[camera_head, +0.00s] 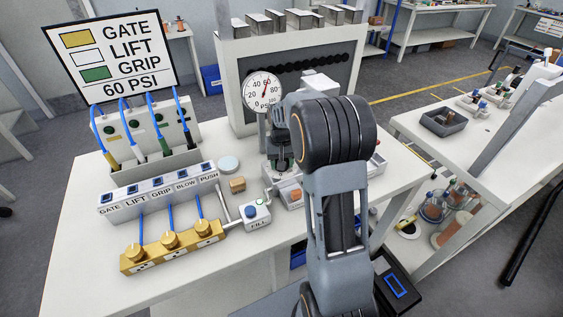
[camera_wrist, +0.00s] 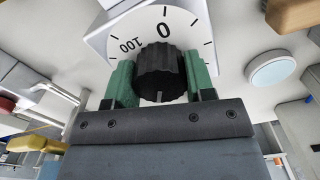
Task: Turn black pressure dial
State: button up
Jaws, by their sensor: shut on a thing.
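The black pressure dial (camera_wrist: 160,70) is a ribbed knob on a white scale plate (camera_wrist: 192,28) that shows 0 and 100. In the wrist view my gripper (camera_wrist: 160,82) has its two green fingers shut on the dial, one on each side. A small pale mark shows on the dial's near edge. In the head view my arm hides the dial and most of my gripper (camera_head: 282,160). The round pressure gauge (camera_head: 262,91) stands just left of my arm, and its red needle points up and slightly right, near 60.
A sign (camera_head: 112,50) at the back left reads GATE, LIFT, GRIP and 60 PSI. A labelled switch box (camera_head: 160,195), a yellow manifold (camera_head: 172,248) with blue hoses and a FILL box (camera_head: 256,216) occupy the left of the white table (camera_head: 85,215). A grey machine stands behind.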

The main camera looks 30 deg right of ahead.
dwell(0.4)
jog(key=o, duration=0.9)
notch_tip(320, 180, up, 14)
jog(key=shift+f, duration=0.1)
dwell(0.5)
jog(key=s+a+f+n+t, duration=0.1)
jog(key=s+a, duration=0.2)
jog(key=s, duration=0.3)
jog(key=s+a+f+n+t, duration=0.1)
jog(key=s+a, duration=0.3)
jog(key=s, duration=0.3)
jog(key=s+a+f+n+t, duration=0.1)
jog(key=s+a+t, duration=0.1)
jog(key=s, duration=0.4)
jog(key=shift+s+a+f, duration=0.3)
jog(key=shift+a+f, duration=0.05)
jog(key=shift+a, duration=0.3)
